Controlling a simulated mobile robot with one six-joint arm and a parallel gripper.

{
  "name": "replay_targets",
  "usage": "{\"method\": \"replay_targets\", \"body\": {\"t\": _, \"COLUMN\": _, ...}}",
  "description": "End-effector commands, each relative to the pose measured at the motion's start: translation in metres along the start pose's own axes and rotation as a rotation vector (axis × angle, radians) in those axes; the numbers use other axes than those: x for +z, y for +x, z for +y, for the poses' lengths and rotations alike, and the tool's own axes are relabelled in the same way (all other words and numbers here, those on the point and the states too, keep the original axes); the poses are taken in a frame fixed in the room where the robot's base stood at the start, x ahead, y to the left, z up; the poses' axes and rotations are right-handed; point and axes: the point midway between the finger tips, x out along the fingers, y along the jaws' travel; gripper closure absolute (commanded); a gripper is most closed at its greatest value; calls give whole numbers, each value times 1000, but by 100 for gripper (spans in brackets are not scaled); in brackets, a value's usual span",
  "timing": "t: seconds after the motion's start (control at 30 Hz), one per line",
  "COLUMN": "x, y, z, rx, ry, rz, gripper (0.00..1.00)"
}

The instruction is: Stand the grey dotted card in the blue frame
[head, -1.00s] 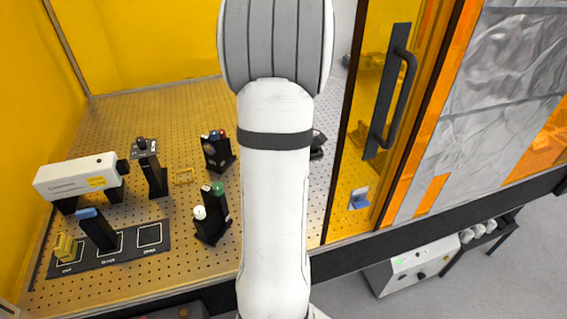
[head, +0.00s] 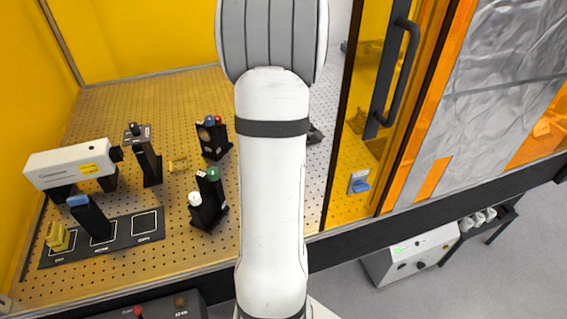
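I cannot make out a grey dotted card for certain. A small pale grey plate with a blue piece (head: 359,183) shows at the lower part of the orange see-through door. I cannot tell whether this is the card, the blue frame or something else. A black post with a blue top (head: 90,215) stands on the dark labelled mat at the left. My gripper is out of view. My white arm runs up the middle and hides part of the bench behind it.
A perforated bench (head: 110,275) holds a white boxy instrument (head: 72,165), a yellow block (head: 57,236), a dark mat (head: 128,251) and black stands with coloured knobs (head: 208,200). The orange door with its black handle (head: 393,75) stands right. Bare bench lies at the front left.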

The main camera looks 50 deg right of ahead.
Motion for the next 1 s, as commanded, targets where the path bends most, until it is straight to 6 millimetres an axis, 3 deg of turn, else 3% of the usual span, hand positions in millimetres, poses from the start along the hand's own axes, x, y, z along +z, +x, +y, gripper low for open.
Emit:
{"method": "replay_targets", "body": {"t": 0.2, "x": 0, "y": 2, "z": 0, "rx": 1, "ry": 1, "rz": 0, "gripper": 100}}
{"method": "replay_targets", "body": {"t": 0.23, "x": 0, "y": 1, "z": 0, "rx": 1, "ry": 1, "rz": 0, "gripper": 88}}
{"method": "replay_targets", "body": {"t": 0.5, "x": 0, "y": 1, "z": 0, "rx": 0, "ry": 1, "rz": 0, "gripper": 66}}
{"method": "replay_targets", "body": {"t": 1.0, "x": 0, "y": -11, "z": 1, "rx": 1, "ry": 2, "rz": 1, "gripper": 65}}
